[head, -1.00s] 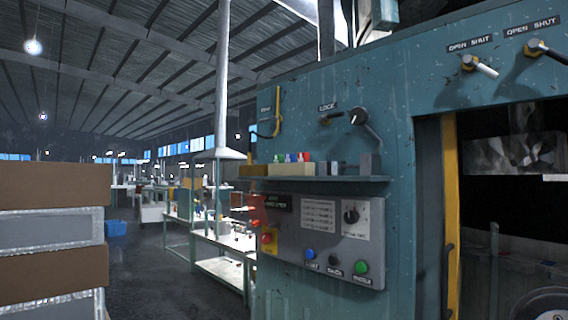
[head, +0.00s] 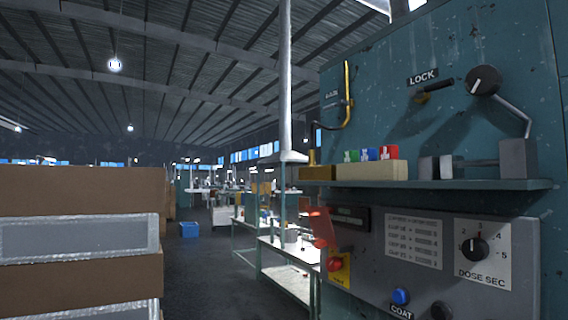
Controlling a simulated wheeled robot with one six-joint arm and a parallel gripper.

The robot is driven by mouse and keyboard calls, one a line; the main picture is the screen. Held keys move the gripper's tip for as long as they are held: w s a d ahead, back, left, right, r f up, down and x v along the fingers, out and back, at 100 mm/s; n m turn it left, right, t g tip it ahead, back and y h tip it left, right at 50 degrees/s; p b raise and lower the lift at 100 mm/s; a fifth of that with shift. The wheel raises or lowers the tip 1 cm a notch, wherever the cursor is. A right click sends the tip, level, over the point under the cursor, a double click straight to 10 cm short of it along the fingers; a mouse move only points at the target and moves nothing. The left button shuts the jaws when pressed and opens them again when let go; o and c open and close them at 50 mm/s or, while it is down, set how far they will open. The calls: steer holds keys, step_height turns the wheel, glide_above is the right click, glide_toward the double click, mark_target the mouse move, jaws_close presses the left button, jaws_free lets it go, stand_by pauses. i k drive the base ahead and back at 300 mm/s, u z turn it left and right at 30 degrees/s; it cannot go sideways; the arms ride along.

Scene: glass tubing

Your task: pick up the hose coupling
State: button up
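My gripper is not in view.
The shelf (head: 450,184) also carries a cream block (head: 371,171) with green, blue and red tags, and grey blocks (head: 436,168). Stacked boxes (head: 80,240) stand left; the aisle (head: 205,270) between is open.

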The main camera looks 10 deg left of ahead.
mark_target(311, 153)
steer(key=u, duration=0.5)
steer(key=i, duration=0.65)
steer(key=u, duration=0.55)
